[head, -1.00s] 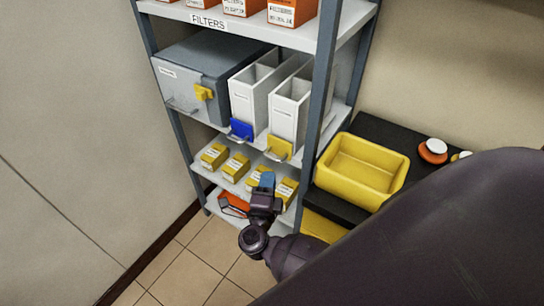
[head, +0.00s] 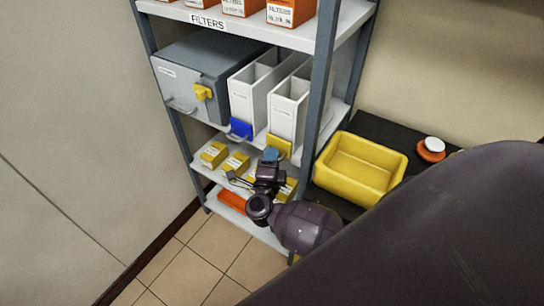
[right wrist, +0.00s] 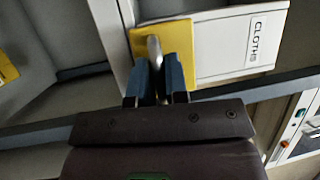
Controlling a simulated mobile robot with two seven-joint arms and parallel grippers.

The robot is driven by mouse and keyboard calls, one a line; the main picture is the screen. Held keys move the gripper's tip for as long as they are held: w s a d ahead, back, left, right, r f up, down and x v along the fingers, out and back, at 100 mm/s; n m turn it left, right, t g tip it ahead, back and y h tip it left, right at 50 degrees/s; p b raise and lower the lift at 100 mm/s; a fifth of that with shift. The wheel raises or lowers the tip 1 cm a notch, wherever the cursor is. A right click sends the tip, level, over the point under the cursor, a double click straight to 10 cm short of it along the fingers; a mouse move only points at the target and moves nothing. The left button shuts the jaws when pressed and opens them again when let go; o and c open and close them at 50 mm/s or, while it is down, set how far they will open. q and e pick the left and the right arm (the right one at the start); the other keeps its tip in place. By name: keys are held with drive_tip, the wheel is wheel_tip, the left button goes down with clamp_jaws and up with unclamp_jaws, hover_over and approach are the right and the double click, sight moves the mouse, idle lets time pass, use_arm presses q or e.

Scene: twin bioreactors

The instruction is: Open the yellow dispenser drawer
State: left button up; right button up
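The yellow dispenser drawer front (head: 279,146) is at the base of the right-hand white dispenser (head: 290,108) on the middle shelf. In the right wrist view the yellow front (right wrist: 177,36) fills the upper middle, with a silver handle (right wrist: 154,46) on it. My right gripper (head: 271,154) is just below and in front of the yellow front. In the right wrist view its two blue fingers (right wrist: 158,75) lie on either side of the handle, close to it. I cannot tell whether they press on it. My left gripper is not in view.
A blue-fronted dispenser (head: 239,129) stands to the left, beside a grey box (head: 195,70) with a yellow latch. Small yellow boxes (head: 213,155) sit on the shelf below. A shelf post (head: 318,90) and a yellow bin (head: 361,168) are to the right.

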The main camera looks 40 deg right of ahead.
clamp_jaws()
drive_tip(key=shift+a, duration=0.1)
drive_tip(key=s+a, duration=0.4)
drive_tip(key=a, duration=0.6)
drive_tip(key=shift+r, duration=0.1)
drive_tip(key=shift+o, duration=1.6)
unclamp_jaws()
drive_tip(key=shift+s, duration=0.1)
drive_tip(key=b+v, duration=0.1)
drive_tip(key=v, duration=0.9)
drive_tip(key=shift+s+a, duration=0.25)
drive_tip(key=shift+s, duration=0.05)
drive_tip(key=shift+w, duration=0.1)
